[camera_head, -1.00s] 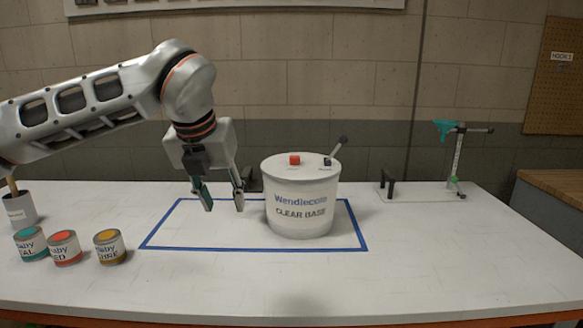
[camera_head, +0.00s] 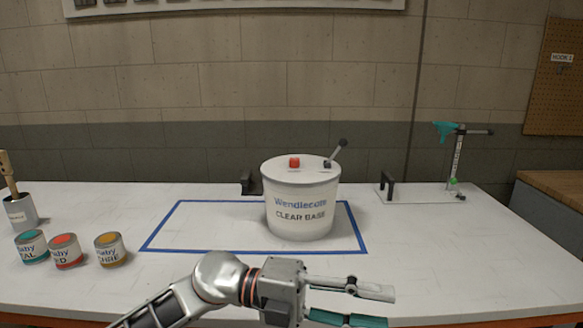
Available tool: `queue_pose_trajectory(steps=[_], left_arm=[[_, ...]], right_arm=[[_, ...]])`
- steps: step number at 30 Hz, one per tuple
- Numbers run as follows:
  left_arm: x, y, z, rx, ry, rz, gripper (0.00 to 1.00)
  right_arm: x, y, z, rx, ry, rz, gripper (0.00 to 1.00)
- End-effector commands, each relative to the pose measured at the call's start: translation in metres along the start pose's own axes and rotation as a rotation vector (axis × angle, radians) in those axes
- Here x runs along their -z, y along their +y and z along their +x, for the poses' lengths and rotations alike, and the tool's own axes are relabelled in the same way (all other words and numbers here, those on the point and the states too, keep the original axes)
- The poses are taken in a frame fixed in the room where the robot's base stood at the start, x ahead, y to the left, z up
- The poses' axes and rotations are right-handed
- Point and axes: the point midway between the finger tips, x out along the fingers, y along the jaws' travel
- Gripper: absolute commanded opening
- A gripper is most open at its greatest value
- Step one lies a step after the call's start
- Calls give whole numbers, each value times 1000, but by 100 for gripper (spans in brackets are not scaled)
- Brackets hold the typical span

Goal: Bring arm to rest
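My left gripper (camera_head: 352,303) is low at the front of the table, pointing right. Its two fingers are spread apart with nothing between them. It is in front of the white bucket (camera_head: 301,212) labelled "Clear Base" and clear of it. The bucket stands upright at the right part of a blue taped rectangle (camera_head: 190,250), with a red block (camera_head: 294,162) and a small dark piece with a black-knobbed lever (camera_head: 338,149) on its lid. My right gripper is not in view.
Three small colorant cans stand at the left: teal (camera_head: 31,247), red (camera_head: 66,251) and ochre (camera_head: 110,250). A cup (camera_head: 20,211) holding wooden sticks is behind them. A stand with a teal piece (camera_head: 446,131) is at the back right. The table's right front is clear.

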Motion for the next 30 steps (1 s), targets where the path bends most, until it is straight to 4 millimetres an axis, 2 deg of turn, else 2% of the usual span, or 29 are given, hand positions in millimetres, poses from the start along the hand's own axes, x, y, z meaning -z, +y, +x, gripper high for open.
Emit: queue_pose_trajectory(steps=[4, 8, 11, 14, 18, 20, 22, 26, 30], left_arm=[[-10, -10, -11, 255, -128, -135, 36], [-28, -5, -37, 444, -277, -265, 36], [-42, 13, -65, 566, -411, -375, 36], [-54, 41, -97, 669, -556, -496, 36], [-58, 101, -146, 774, -776, -679, 36], [-53, 133, -167, 804, -874, -762, 36], [-43, 173, -191, 829, -990, -864, 36], [-9, 248, -228, 844, -1190, -1046, 36], [45, 323, -258, 823, -1382, -1235, 36]], right_arm=[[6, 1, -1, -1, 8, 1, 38], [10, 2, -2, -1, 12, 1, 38], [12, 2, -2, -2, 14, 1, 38], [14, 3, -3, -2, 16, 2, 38], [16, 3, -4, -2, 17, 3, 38], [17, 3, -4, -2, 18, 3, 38], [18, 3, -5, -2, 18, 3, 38], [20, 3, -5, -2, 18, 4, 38], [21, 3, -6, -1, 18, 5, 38]])
